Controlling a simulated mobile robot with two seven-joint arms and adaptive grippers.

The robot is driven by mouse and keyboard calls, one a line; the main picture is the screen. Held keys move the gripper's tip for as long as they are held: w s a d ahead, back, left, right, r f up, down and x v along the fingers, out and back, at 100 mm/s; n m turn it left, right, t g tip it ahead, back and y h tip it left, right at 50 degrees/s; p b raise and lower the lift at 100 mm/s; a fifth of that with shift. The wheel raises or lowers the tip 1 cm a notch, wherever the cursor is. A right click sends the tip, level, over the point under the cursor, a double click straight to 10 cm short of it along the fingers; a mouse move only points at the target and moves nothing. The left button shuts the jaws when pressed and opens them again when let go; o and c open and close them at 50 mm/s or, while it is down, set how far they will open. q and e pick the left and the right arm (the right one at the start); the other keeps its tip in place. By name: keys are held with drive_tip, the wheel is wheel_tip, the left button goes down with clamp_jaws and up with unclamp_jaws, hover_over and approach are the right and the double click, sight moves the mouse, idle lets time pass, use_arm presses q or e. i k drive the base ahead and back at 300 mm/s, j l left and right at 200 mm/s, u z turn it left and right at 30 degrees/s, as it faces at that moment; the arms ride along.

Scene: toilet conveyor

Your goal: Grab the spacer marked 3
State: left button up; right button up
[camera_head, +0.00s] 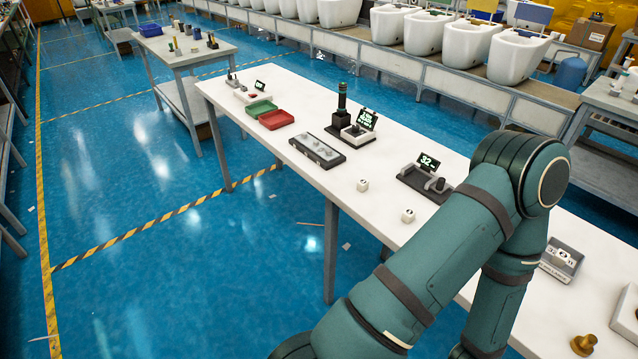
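Each has a small dark mark, too small to read, so I cannot tell which is marked 3. Another white piece with a dark mark (562,257) sits on a grey device at the right, behind my arm. One green arm of mine fills the lower right and bends down out of the picture. Neither gripper is in view.
On the white table (300,92) are a red tray (276,119), a green tray (260,108), a grey plate with small parts (317,151), a device with a green display (360,130) and one reading 32 (429,162). A brass knob (584,344) stands lower right.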

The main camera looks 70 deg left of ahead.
sight(362, 185)
drive_tip(key=u, duration=2.1)
drive_tip(key=j+z, duration=0.1)
drive_tip(key=z, duration=0.25)
drive_tip(key=i+j+z, duration=0.1)
drive_tip(key=z, duration=0.25)
drive_tip(key=j+z, duration=0.1)
drive_tip(key=z, duration=0.25)
drive_tip(key=j+z, duration=0.3)
drive_tip(key=j, duration=0.15)
drive_tip(key=j+z, duration=0.3)
drive_tip(key=j, duration=0.15)
drive_tip(key=j+z, duration=0.2)
drive_tip(key=j, duration=0.8)
drive_tip(key=k, duration=0.05)
